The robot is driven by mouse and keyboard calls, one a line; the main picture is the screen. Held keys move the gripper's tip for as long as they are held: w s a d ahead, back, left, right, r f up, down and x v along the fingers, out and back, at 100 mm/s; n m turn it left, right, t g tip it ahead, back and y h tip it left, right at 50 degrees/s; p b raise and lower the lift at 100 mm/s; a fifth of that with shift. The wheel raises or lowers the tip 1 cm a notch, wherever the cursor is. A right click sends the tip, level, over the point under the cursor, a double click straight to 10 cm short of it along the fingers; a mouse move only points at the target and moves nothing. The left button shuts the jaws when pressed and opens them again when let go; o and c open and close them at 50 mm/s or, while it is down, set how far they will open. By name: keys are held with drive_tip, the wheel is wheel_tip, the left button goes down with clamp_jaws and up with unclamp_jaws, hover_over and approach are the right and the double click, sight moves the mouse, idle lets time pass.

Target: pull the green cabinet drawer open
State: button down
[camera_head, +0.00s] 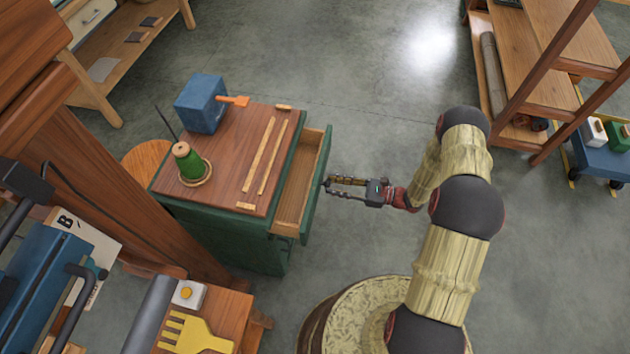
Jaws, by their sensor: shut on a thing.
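The green cabinet (236,246) stands left of centre with a brown wooden top. Its drawer (297,188) is partly pulled out toward the right, and its bare wooden inside shows from above. My gripper (328,184) is at the outer face of the green drawer front (318,185), shut on the drawer's handle. The handle itself is too small and covered by the fingers to make out. My arm reaches in from the lower right.
On the cabinet top are a blue box (201,104), a green thread spool (188,160) and thin wooden strips (268,155). A bench (232,310) with a yellow comb-like tool stands at the lower left. Shelves (540,60) stand at the upper right. The floor (370,110) beyond my gripper is clear.

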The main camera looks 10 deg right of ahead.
drive_tip(key=v, duration=0.9)
drive_tip(key=c, duration=1.5)
unclamp_jaws()
drive_tip(key=shift+c, duration=0.2)
drive_tip(key=shift+o, duration=0.6)
drive_tip(key=v, duration=1.2)
